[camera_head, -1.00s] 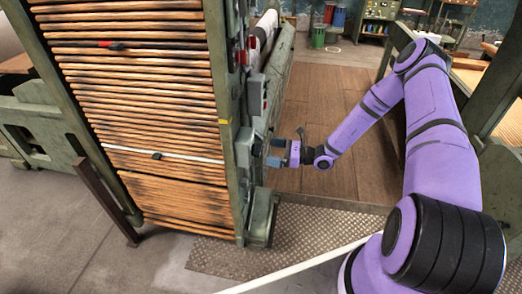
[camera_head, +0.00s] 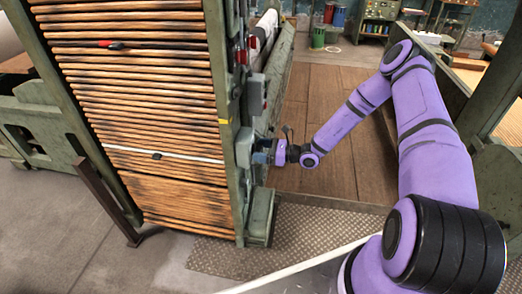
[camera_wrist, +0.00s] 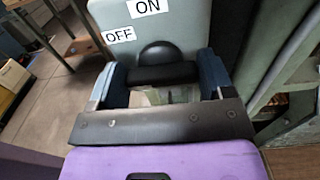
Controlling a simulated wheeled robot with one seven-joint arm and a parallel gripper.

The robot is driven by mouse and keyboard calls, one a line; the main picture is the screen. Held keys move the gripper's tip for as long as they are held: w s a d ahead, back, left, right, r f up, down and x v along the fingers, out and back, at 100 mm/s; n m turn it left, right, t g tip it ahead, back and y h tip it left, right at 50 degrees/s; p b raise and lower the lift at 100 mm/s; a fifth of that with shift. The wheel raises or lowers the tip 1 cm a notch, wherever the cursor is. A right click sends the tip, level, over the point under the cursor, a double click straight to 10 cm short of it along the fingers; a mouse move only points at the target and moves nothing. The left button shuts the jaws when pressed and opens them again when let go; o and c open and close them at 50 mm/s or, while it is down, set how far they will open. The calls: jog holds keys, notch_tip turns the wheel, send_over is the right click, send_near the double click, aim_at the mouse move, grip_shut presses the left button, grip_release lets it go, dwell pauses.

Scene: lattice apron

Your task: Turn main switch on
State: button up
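The main switch is a grey box (camera_head: 244,147) on the near edge of the green machine frame. In the wrist view its face (camera_wrist: 190,22) carries a white ON label (camera_wrist: 147,8) at the top and a white OFF label (camera_wrist: 118,35) at the left. A black handle (camera_wrist: 165,72) with a rounded hub sits low on the face. My gripper (camera_wrist: 165,84) has its two dark blue fingers apart, one on each side of the handle. I cannot tell whether they touch it. In the head view my gripper (camera_head: 262,152) is right at the box.
Another grey box (camera_head: 256,94) with red parts nearby is mounted above the switch. The wooden slat panel (camera_head: 150,110) and green frame stand to the left. A green rail (camera_head: 495,185) runs at the right. The plank floor (camera_head: 325,100) behind my forearm is clear.

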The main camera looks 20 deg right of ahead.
jog(key=shift+m, duration=0.3)
jog(key=m, duration=0.3)
jog(key=shift+m, duration=0.4)
jog(key=m, duration=0.4)
jog(key=shift+w+d+f, duration=0.1)
jog(key=shift+w, duration=0.05)
jog(key=shift+f+m, duration=0.2)
jog(key=shift+m, duration=4.6)
jog(key=o, duration=0.9)
jog(key=shift+d, duration=0.1)
